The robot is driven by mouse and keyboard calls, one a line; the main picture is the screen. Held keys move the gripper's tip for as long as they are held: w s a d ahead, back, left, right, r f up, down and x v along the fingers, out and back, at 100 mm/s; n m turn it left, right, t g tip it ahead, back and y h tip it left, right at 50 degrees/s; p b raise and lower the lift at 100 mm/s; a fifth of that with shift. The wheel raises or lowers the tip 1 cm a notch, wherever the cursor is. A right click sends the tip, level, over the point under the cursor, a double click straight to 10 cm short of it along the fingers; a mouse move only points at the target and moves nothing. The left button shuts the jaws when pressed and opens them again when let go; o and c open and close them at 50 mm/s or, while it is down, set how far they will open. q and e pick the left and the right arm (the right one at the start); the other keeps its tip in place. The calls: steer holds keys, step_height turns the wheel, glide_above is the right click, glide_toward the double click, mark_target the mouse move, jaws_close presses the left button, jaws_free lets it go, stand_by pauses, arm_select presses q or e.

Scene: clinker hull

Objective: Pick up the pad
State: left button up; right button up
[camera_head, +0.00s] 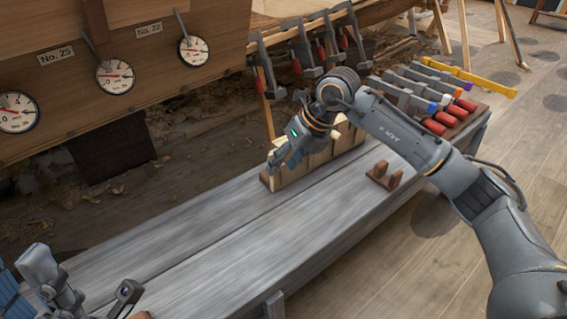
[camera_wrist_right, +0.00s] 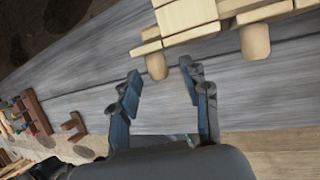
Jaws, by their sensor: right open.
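A row of pale wooden pieces (camera_head: 290,176) stands on the grey plank bench; I cannot tell for sure which one is the pad. In the right wrist view pale blocks (camera_wrist_right: 185,15) lie at the top, with rounded peg-like ends (camera_wrist_right: 156,66) sticking out toward me. My right gripper (camera_head: 277,160) is over the near end of the row in the head view. In its wrist view the right gripper (camera_wrist_right: 160,84) is open and empty, one rounded end just beyond the gap between its fingertips.
Clamps with red handles (camera_head: 435,125) lie at the far end, and more hang on the hull edge (camera_head: 312,70). Numbered dials (camera_head: 115,77) are on the hull. The near bench is clear.

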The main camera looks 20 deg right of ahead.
steer(key=shift+x, duration=1)
steer(key=shift+r, duration=0.1)
jaws_close()
